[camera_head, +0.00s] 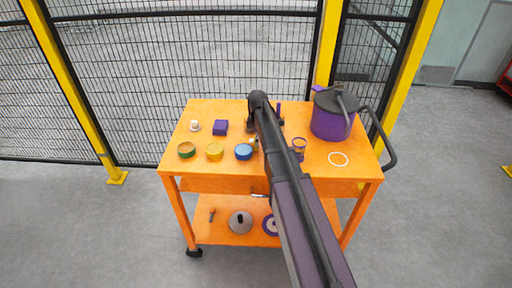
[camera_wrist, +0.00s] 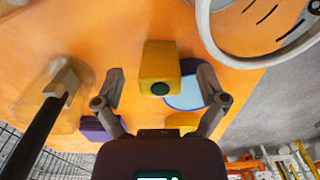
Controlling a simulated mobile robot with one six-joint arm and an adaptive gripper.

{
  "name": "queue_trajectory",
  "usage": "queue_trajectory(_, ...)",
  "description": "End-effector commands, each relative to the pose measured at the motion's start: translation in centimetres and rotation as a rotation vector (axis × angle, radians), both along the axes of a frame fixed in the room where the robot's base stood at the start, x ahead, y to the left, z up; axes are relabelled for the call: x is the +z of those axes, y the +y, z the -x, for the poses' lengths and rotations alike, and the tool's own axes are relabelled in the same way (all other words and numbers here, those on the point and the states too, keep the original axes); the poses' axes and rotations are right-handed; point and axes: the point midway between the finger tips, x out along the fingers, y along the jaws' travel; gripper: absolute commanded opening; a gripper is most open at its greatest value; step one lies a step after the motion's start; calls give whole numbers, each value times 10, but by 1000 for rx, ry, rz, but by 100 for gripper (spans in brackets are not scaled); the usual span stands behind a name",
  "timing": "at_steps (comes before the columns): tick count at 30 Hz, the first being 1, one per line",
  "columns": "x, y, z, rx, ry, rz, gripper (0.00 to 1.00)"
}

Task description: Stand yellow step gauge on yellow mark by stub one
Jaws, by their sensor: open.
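A yellow block (camera_wrist: 160,66) with a dark round spot on its near face shows in the wrist view; it looks like the step gauge. My gripper (camera_wrist: 161,86) is open, with one finger on each side of the block and gaps visible between. In the head view my arm hides most of the gripper and block; a small yellowish piece (camera_head: 254,144) shows beside the arm. I cannot make out stub one or a yellow mark for certain.
Mesh fencing (camera_head: 200,50) stands behind.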

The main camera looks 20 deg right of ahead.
Motion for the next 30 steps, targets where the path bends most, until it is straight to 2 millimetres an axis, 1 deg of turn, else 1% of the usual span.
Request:
queue_trajectory(1,-8,0,0,0,0,0,91)
queue_trajectory(9,-23,0,0,0,0,0,91)
queue_trajectory(30,-24,0,0,0,0,0,91)
